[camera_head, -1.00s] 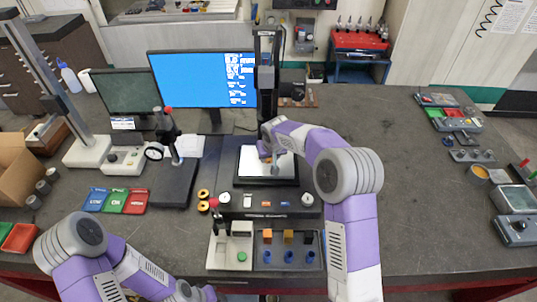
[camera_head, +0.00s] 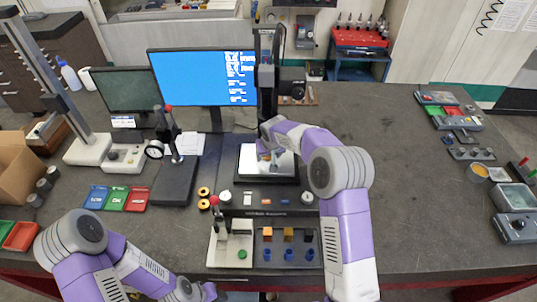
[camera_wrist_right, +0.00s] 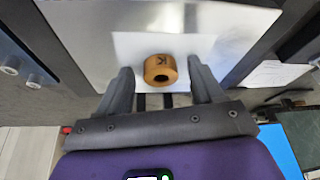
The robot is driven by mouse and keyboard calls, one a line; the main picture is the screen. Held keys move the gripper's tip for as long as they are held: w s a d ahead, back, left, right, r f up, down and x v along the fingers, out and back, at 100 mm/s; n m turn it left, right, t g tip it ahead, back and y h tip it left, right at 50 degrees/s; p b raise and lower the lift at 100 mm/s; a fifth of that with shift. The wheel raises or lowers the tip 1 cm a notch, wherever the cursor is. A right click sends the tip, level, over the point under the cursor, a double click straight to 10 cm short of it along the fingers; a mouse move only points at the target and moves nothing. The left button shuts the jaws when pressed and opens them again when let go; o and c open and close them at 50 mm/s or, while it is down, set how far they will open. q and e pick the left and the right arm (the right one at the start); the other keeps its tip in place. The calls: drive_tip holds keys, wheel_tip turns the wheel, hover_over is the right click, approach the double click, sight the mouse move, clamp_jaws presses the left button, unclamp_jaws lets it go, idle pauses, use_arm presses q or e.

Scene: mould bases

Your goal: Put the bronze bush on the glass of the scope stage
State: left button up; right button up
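The bronze bush (camera_wrist_right: 160,69) is a short orange-brown ring with a dark hole and a dark mark. In the right wrist view it is on or just over the bright glass (camera_wrist_right: 124,48) of the scope stage (camera_wrist_right: 225,28); contact is hard to tell. My right gripper (camera_wrist_right: 164,82) is open, its fingers on either side of the bush with a gap at each side. In the head view the right gripper (camera_head: 272,158) is over the stage (camera_head: 250,175) and covers much of the glass. My left gripper (camera_head: 200,293) is low at the bottom edge, partly cut off.
Two orange rings (camera_head: 203,199) lie left of the scope base (camera_head: 265,199). A tray (camera_head: 288,261) with small blocks and blue pieces and a small fixture (camera_head: 231,245) stand in front. The scope column (camera_head: 266,85) rises behind the stage.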

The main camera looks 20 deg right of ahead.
drive_tip(key=shift+r, duration=0.25)
drive_tip(key=v, duration=0.4)
drive_tip(key=shift+s+r, duration=0.1)
drive_tip(key=shift+r, duration=0.3)
drive_tip(key=s+b, duration=0.3)
drive_tip(key=s, duration=0.9)
drive_tip(key=shift+a, duration=0.15)
